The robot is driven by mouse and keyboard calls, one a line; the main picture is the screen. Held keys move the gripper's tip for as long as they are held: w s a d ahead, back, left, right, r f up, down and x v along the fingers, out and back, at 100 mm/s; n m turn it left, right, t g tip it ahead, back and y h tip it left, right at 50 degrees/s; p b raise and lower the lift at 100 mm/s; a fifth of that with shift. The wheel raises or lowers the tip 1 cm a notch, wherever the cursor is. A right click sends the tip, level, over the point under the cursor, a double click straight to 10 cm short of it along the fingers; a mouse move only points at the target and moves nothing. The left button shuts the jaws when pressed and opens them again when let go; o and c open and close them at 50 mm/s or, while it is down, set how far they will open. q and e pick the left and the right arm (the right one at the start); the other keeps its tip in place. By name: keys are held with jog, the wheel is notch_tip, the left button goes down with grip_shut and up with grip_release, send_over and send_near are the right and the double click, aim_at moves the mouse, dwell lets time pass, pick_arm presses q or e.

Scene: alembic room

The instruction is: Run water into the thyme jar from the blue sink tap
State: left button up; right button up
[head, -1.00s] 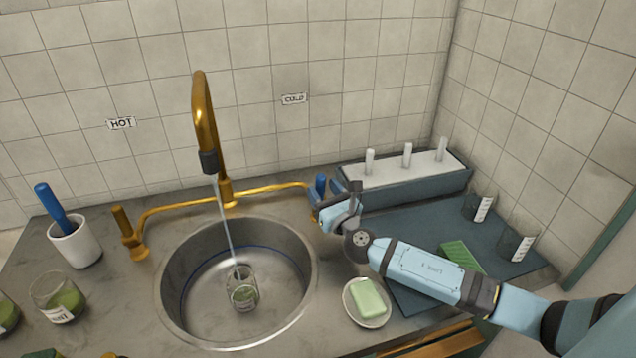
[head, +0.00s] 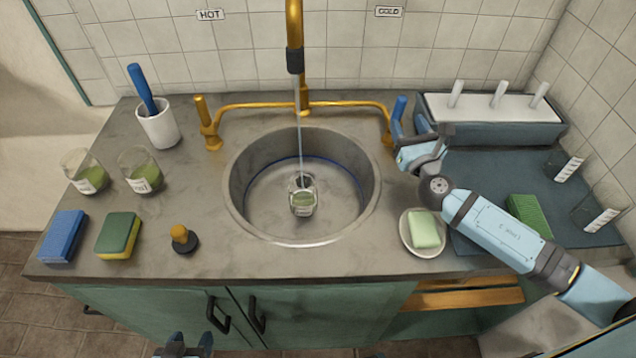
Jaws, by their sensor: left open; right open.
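A glass jar (head: 303,198) with green contents stands upright in the round metal sink (head: 262,208). Its label is too small to read. A thin stream of water (head: 299,125) falls from the brass spout (head: 294,40) down into the jar. The blue tap handle (head: 399,108) stands at the right end of the brass pipe, by the COLD sign. My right gripper (head: 404,140) is open at that handle, with its fingers close around or beside it; I cannot tell whether they touch. My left gripper (head: 186,345) is open and empty at the bottom edge, in front of the cabinet.
Two more jars with green contents (head: 86,172) (head: 140,170) stand on the left counter. A white cup (head: 160,127), sponges (head: 118,236) and a stopper (head: 184,240) are there too. A soap dish (head: 408,240) sits right of the sink. A rack (head: 520,130) and beakers (head: 600,212) are further right.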

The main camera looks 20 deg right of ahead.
jog(key=shift+r, duration=0.1)
jog(key=g+p, duration=0.2)
jog(key=p, duration=0.2)
send_near(398, 100)
jog(key=w, duration=0.4)
jog(key=w+d+f, duration=0.1)
jog(key=w, duration=0.7)
jog(key=shift+w+d+f, duration=0.15)
jog(key=shift+d+f, duration=0.15)
jog(key=shift+d, duration=0.1)
grip_shut()
